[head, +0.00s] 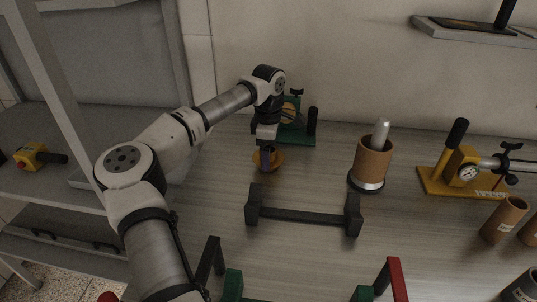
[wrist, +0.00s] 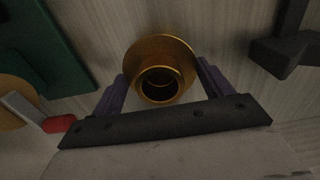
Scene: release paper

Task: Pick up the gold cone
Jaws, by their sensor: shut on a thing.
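The gold cone (wrist: 160,56) shows in the wrist view as a round flange with a hollow ring-shaped opening facing the camera. My gripper (wrist: 160,80) has its two purple fingers on either side of the cone and is shut on it. In the head view the cone (head: 269,161) is at the tip of my gripper (head: 266,150), low over the grey table. Its far side is hidden, and I cannot tell whether it touches the table.
A green clamp base (head: 298,138) stands close behind my gripper. A black bar stand (head: 305,219) is in front and to the right. A brown cylinder with a metal rod (head: 372,160) and a yellow press (head: 462,170) stand further right.

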